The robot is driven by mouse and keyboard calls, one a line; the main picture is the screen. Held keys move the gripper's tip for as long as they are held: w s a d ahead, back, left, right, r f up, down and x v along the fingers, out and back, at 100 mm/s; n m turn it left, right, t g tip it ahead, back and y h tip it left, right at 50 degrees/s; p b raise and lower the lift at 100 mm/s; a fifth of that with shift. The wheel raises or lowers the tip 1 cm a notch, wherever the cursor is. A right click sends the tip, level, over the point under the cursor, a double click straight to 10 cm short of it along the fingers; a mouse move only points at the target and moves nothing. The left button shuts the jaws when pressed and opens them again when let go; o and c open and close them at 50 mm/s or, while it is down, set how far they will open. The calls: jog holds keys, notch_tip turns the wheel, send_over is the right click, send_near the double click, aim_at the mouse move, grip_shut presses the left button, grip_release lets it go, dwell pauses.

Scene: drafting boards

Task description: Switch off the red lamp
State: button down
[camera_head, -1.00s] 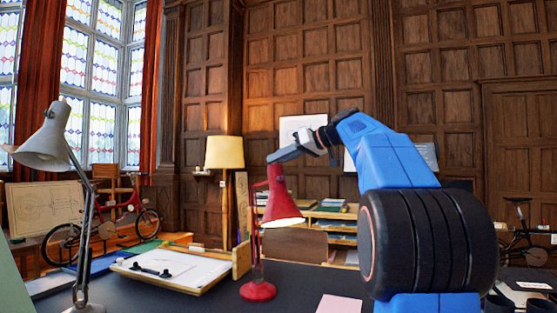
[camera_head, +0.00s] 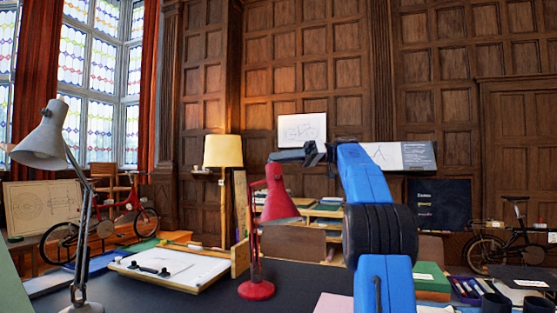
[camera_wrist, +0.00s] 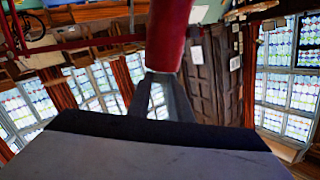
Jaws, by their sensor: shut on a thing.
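The red lamp (camera_head: 278,200) stands on the dark desk, its round base (camera_head: 257,290) flat and its shade pointing down to the right. No glow shows under its shade. My gripper (camera_head: 274,158) reaches in from the right and is shut on the top of the lamp's head. In the wrist view the two fingers of my gripper (camera_wrist: 163,85) close at the narrow end of the red lamp (camera_wrist: 170,35). The switch itself is too small or hidden to make out.
A grey lamp (camera_head: 42,145) stands at the left, unlit. A drawing board (camera_head: 172,268) with white paper lies left of the red lamp. A lit floor lamp (camera_head: 223,151) stands behind. A pink sheet (camera_head: 338,307) lies at the front; a green box (camera_head: 431,280) is at the right.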

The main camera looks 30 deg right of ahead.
jog(key=shift+w+n+g+y, duration=0.1)
jog(key=shift+n+g+y, duration=0.2)
jog(key=shift+g+y, duration=0.1)
jog(key=c, duration=1.6)
grip_release()
jog(key=shift+t, duration=0.3)
